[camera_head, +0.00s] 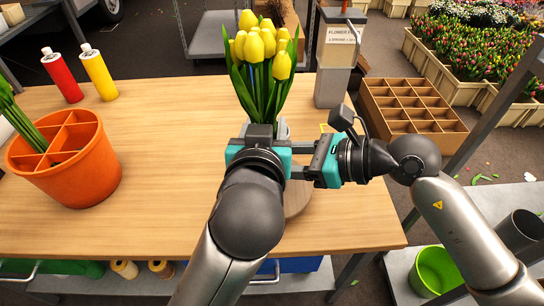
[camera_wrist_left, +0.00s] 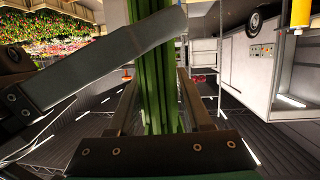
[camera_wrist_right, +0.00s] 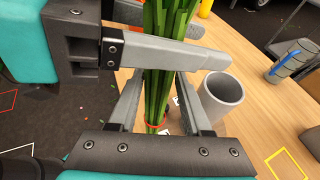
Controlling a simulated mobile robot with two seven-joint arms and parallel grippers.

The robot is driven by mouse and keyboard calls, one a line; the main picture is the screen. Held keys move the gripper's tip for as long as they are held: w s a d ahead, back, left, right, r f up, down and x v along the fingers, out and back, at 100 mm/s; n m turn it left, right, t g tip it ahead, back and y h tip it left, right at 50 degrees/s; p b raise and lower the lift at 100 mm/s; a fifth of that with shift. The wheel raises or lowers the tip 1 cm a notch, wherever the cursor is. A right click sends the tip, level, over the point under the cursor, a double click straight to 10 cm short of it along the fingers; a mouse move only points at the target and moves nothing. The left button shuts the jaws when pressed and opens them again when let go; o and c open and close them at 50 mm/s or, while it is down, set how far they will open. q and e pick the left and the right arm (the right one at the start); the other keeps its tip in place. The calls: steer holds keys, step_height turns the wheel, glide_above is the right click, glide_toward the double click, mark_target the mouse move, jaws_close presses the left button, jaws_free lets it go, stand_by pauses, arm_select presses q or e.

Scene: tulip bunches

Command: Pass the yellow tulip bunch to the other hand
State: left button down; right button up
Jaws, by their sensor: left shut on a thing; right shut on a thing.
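The yellow tulip bunch (camera_head: 262,52) stands upright above the table, blooms up. My left gripper (camera_head: 272,140) is shut on its green stems, which also show in the left wrist view (camera_wrist_left: 150,75). My right gripper (camera_head: 298,160) comes in from the right and is also shut on the stems, seen in the right wrist view (camera_wrist_right: 160,75). A red band (camera_wrist_right: 156,123) circles the stems low down. The fingers of the two grippers cross close together at the bunch. The lower stems are hidden behind my grippers in the head view.
An orange divided pot (camera_head: 75,175) stands at left, with red (camera_head: 62,75) and yellow (camera_head: 98,72) bottles behind. A grey cup (camera_wrist_right: 222,92) stands near the stems. A wooden compartment crate (camera_head: 410,105) lies beyond the table's right side. The wooden tabletop (camera_head: 165,150) is clear left of centre.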

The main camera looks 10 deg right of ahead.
arm_select(q)
steer(key=shift+r, duration=0.1)
arm_select(e)
steer(key=shift+s+a, duration=0.1)
steer(key=shift+s, duration=0.05)
jaws_close()
arm_select(q)
steer(key=c, duration=0.7)
jaws_free()
steer(key=shift+w, duration=0.1)
steer(key=shift+c, duration=0.2)
steer(key=o, duration=0.5)
